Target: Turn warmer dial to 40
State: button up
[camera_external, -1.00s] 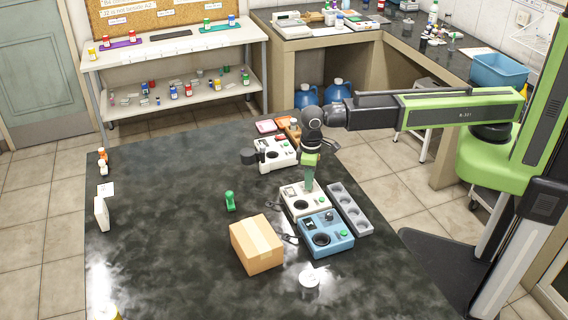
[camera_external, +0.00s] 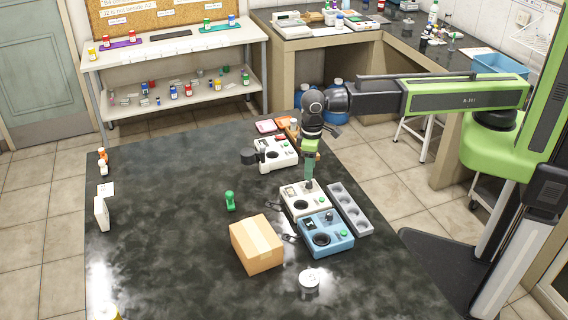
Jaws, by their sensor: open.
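Two small bench devices stand side by side on the dark table. One is a white device (camera_external: 296,207) with a round well and a green knob; the other is a blue device (camera_external: 341,245) with a dark round well, a dark knob and a green button. I cannot tell which is the warmer, and no dial numbers are readable. My gripper (camera_external: 309,184) points down just above the back of the white device, beside its small display. It is open and holds nothing that I can see. The exact gap between fingertips and device is too small to tell.
A grey rack with round holes (camera_external: 350,208) stands close on the right. A cardboard box (camera_external: 257,244) is in front left, and a green stamp-like object (camera_external: 230,201) lies left. Another white device (camera_external: 276,154) stands behind. The table's left half is mostly clear.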

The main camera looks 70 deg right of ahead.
aim_at(309, 182)
notch_tip(309, 182, up, 12)
jog(key=p, duration=1)
